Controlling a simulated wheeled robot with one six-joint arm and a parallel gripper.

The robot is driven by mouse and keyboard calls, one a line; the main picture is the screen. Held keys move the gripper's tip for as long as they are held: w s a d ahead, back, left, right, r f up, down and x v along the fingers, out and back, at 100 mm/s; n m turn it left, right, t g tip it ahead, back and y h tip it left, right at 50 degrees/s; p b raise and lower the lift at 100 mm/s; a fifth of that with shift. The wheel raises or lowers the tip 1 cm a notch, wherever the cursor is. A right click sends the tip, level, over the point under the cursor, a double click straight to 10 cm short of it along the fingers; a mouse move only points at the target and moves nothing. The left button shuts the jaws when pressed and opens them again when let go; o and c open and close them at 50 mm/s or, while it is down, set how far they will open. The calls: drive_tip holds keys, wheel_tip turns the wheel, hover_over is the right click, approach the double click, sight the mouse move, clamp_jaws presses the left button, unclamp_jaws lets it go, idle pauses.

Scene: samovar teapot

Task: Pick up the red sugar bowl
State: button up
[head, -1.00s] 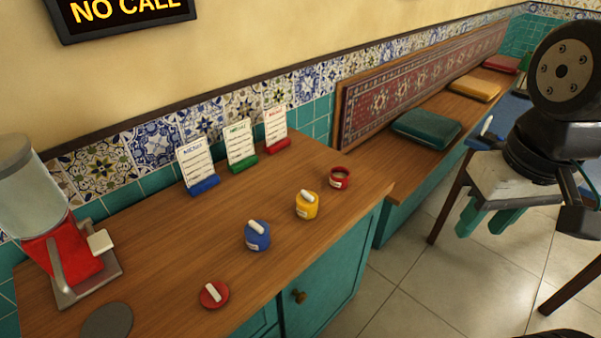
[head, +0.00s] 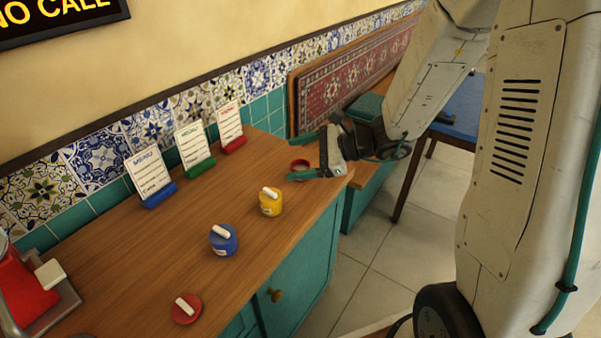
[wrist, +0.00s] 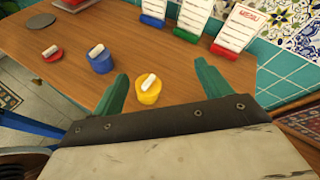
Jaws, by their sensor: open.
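A yellow pot (head: 271,201) and a blue pot (head: 223,239) stand on the counter (head: 150,255). Blue, green and red menu holders (head: 232,128) line the tiled wall. A bench (head: 362,170) lies beyond the counter's right end.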

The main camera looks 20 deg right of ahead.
sight(300, 168)
drive_tip(key=w+d+f+m+t+h, duration=0.1)
drive_tip(key=w+d+f+m, duration=0.1)
drive_tip(key=f+m, duration=0.1)
drive_tip(key=w+d+f+m+t+h, duration=0.1)
drive_tip(key=w+d+f+m, duration=0.1)
drive_tip(key=d+f+m, duration=0.1)
drive_tip(key=w+d+f+m+t+h, duration=0.1)
drive_tip(key=w+d+f+m+t, duration=0.1)
drive_tip(key=f, duration=0.3)
drive_tip(key=shift+d+m+h, duration=0.3)
drive_tip(key=shift+d+m, duration=0.1)
drive_tip(key=shift+d, duration=0.05)
drive_tip(key=x, duration=0.7)
drive_tip(key=shift+w+d+f, duration=0.15)
drive_tip(key=shift+w, duration=0.35)
drive_tip(key=c, duration=1.2)
